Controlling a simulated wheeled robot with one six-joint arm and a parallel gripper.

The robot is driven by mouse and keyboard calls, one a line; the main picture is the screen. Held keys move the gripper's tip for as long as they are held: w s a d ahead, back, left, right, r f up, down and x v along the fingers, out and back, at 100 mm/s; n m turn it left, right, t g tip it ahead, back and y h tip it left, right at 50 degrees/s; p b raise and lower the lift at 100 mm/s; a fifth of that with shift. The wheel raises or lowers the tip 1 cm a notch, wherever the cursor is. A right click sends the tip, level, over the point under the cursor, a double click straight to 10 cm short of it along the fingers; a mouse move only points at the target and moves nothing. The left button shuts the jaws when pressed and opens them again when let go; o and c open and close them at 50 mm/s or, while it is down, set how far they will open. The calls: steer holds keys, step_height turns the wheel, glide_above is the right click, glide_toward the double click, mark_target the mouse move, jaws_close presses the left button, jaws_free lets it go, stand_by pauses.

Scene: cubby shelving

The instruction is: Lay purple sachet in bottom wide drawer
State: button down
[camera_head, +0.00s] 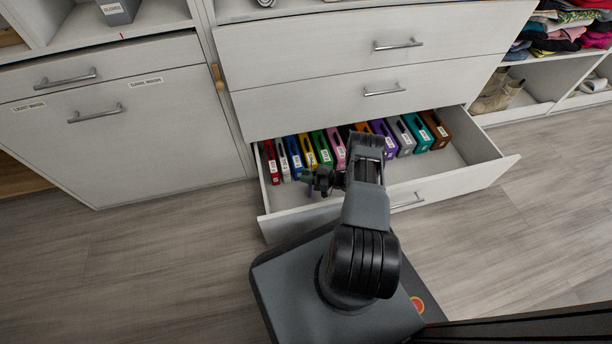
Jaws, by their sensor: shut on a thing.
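The bottom wide drawer (480,180) is pulled open. My gripper (311,181) is over the left front part of it, with my arm reaching in from the front. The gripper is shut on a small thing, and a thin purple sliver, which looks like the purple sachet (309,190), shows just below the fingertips. Most of the sachet is hidden by the gripper or too small to make out. I cannot tell whether it touches the drawer floor.
A row of several coloured, labelled cases (325,153) stands along the back of the drawer. Bare drawer floor (440,168) shows at the right. Two shut drawers (310,95) are above, a shut cabinet front (140,130) is left, and boots (497,92) sit in a cubby at right.

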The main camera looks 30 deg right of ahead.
steer(key=c, duration=0.9)
jaws_free()
steer(key=shift+c, duration=0.2)
steer(key=p+v, duration=0.1)
steer(key=v, duration=0.6)
steer(key=shift+d, duration=0.2)
steer(key=shift+s+r, duration=0.15)
